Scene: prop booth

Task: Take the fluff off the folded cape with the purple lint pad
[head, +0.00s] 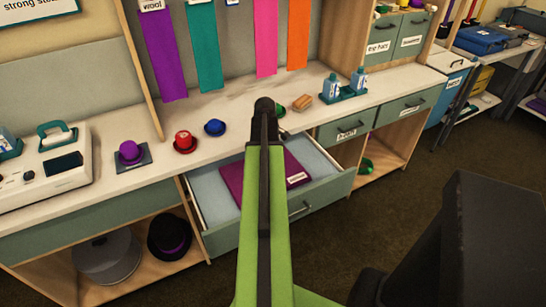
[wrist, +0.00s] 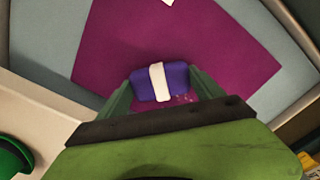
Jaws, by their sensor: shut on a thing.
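The folded purple cape (head: 232,181) lies in an open drawer below the counter, with a white label on it. In the wrist view the cape (wrist: 110,60) spreads beyond my gripper. My gripper (wrist: 163,86) is shut on the purple lint pad (wrist: 177,76), which has a white strap over its middle. The pad is over the cape; I cannot tell whether it touches. Small pinkish specks of fluff (wrist: 184,98) show on the cape at the pad's near edge. In the head view my arm hides the gripper, the pad and part of the cape.
The open drawer (head: 325,187) juts out from the counter (head: 240,145). Small purple (head: 130,151), red (head: 184,141) and blue (head: 214,127) hats stand on the counter. A green hat (wrist: 12,158) is at lower left in the wrist view. Bottles (head: 332,88) stand in a tray.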

